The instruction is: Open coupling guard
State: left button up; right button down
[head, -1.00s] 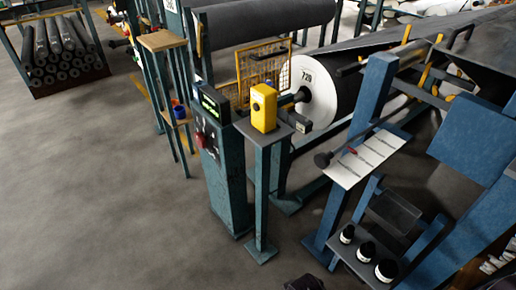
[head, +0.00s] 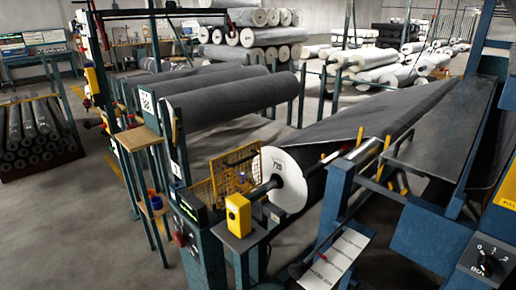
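A yellow-framed wire mesh guard (head: 212,192), which looks like the coupling guard, stands at the near end of a large roll (head: 289,184) with a white end face marked 720. A dark shaft juts from the roll's core toward a yellow box (head: 238,214) on a post's grey top plate. The box and shaft hide part of the area beside the mesh. I cannot tell from here whether the guard is open or shut. Neither of my grippers is in view.
A wooden-topped stand (head: 138,138) is farther left. A blue frame with a white sheet (head: 340,258) is at the right. Grey floor at the lower left is clear.

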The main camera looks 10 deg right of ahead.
aim_at(256, 153)
jog(key=i+j+z, duration=0.5)
jog(key=j, duration=0.15)
jog(key=i+j+z, duration=0.2)
jog(key=j, duration=0.2)
jog(key=k, duration=0.1)
